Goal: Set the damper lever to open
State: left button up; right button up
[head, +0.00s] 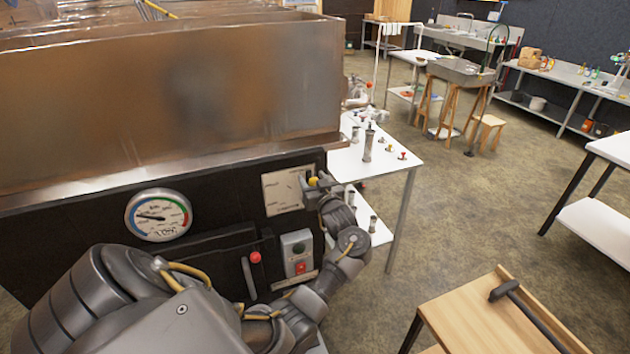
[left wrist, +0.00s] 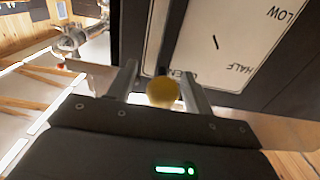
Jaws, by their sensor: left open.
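The damper plate (head: 284,192) is a pale panel on the dark front of the evaporator. In the left wrist view the plate (left wrist: 222,40) shows the labels LOW and HALF, and a partly hidden label that looks like OPEN. The dark damper lever (left wrist: 164,38) ends in a yellow knob (left wrist: 161,92), beside that partly covered label. The knob (head: 312,181) also shows at the plate's right edge in the head view. My left gripper (head: 322,183) is open, its two fingers (left wrist: 160,84) on either side of the knob. Contact cannot be told. My right gripper is out of view.
A round gauge (head: 158,215), a red-knobbed handle (head: 254,258) and a switch box (head: 298,254) are on the same front, near my arm. A white table (head: 400,172) with small items stands just right. A wooden bench (head: 480,318) holds a hammer-like tool (head: 530,312).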

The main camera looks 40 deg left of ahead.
pick_arm(q)
jog(key=b+v, duration=0.2)
jog(key=v, duration=0.9)
jog(key=shift+b, duration=0.3)
jog(key=shift+w, duration=0.1)
